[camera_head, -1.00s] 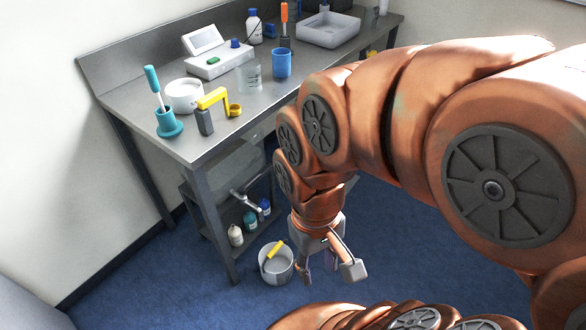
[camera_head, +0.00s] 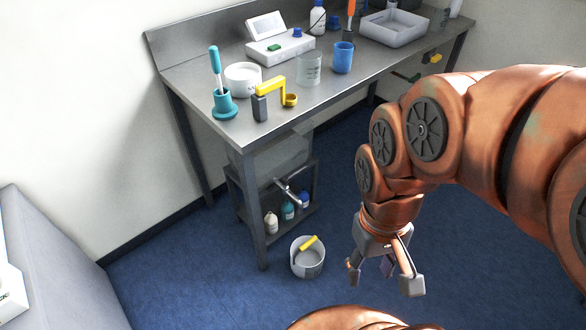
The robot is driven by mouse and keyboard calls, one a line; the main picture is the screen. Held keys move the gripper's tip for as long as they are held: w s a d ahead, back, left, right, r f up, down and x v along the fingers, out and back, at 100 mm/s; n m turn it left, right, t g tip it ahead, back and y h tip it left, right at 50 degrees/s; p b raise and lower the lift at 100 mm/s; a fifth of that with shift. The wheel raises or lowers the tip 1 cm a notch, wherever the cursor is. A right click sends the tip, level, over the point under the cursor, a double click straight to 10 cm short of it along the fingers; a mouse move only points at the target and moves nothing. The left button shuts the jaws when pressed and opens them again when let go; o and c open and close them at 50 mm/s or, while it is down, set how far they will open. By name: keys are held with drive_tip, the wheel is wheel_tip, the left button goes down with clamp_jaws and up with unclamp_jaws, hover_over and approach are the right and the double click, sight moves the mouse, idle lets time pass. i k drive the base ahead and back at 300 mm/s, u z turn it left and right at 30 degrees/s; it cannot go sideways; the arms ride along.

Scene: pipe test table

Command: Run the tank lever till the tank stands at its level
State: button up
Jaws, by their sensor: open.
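A grey, see-through tank (camera_head: 268,155) hangs under the near end of the steel bench. A silvery tap or pipe fitting (camera_head: 291,192) sticks out below it, above the low shelf. Its lever is too small to make out surely, and the tank's level cannot be read from here. My gripper (camera_head: 383,276) is open and empty, pointing down over the blue floor. It is to the right of the fitting and apart from it in the picture.
A white bucket (camera_head: 307,262) with a yellow handle stands on the floor left of my gripper. Several small bottles (camera_head: 288,210) are on the low shelf. The bench top (camera_head: 190,76) holds lab ware. Floor beside the bucket is clear.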

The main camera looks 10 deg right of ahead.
sight(284, 179)
drive_tip(key=z, duration=0.05)
drive_tip(key=k, duration=1.1)
drive_tip(key=u, duration=1.15)
drive_tip(key=i, duration=1.35)
drive_tip(key=z, duration=0.95)
drive_tip(key=i, duration=0.3)
drive_tip(key=z, duration=0.2)
